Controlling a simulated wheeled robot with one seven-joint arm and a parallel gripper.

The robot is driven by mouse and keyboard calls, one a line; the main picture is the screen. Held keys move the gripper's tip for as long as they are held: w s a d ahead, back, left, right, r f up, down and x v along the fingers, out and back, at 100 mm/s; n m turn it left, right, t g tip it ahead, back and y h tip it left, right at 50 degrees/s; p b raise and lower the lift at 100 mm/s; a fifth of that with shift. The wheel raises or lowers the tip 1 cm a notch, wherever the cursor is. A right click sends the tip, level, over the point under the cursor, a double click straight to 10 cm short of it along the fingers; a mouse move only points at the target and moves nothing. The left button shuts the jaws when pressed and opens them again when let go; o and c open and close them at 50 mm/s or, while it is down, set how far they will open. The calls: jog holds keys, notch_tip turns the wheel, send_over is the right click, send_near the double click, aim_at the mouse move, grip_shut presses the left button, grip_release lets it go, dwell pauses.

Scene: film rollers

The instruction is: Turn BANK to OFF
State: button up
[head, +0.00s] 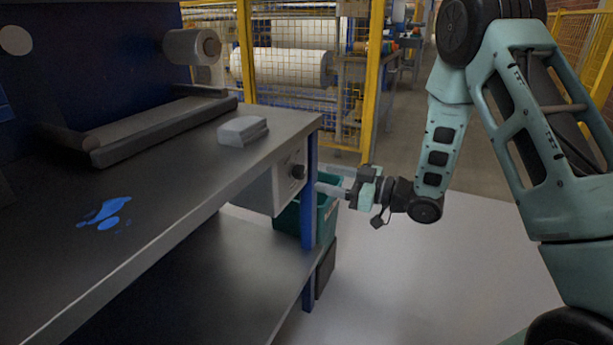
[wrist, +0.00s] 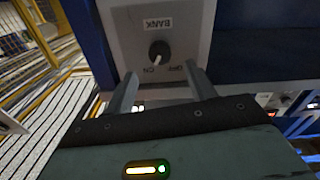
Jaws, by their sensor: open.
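The BANK knob (wrist: 159,50) is a round black knob on a grey panel (wrist: 190,45), under an upside-down BANK label (wrist: 157,24) in the wrist view. Its white pointer slants down and slightly left, towards the ON mark (wrist: 149,70); the OFF mark (wrist: 175,69) is to the right. My gripper (wrist: 162,75) is open and empty, its two fingers apart below the knob in the picture, not touching it. In the head view the knob (head: 298,171) is on the end of a grey box under the bench top, and my gripper (head: 326,188) is just to its right.
The dark bench (head: 190,190) has a blue spill (head: 104,213) and a grey block (head: 242,131) on top. A blue post (head: 309,200) stands close to the knob box. A teal bin (head: 290,218) is below. The pale floor (head: 420,280) to the right is clear.

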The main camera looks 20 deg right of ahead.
aim_at(304, 173)
jog(key=x, duration=0.6)
jog(key=shift+w+a+b, duration=0.3)
jog(key=shift+b, duration=0.05)
jog(key=shift+f, duration=0.1)
jog(key=c, duration=1)
